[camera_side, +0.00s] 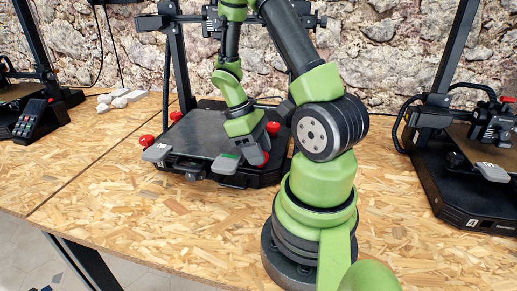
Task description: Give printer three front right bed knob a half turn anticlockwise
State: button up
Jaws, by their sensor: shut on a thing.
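The middle printer (200,136), a black frame with a dark bed, stands behind and left of my arm's base. Red bed knobs show around its bed: one at the front left (147,140), one at the back left (176,116) and one at the back right (272,128). The front right knob (264,158) shows as a bit of red at my fingertips. My gripper (257,150) points down at that corner and is shut on this knob. The fingers hide most of it, so its turn angle cannot be read.
Grey tabs (156,152) stick out at the bed's front. Another printer (470,190) stands at the right, and part of one (40,118) at the left. White lumps (122,98) lie near the wall. The chipboard table (150,215) is clear in front.

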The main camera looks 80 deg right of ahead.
jog(key=shift+a+n+h, duration=0.1)
jog(key=shift+n+h, duration=0.8)
jog(key=shift+n, duration=1.4)
jog(key=o, duration=0.9)
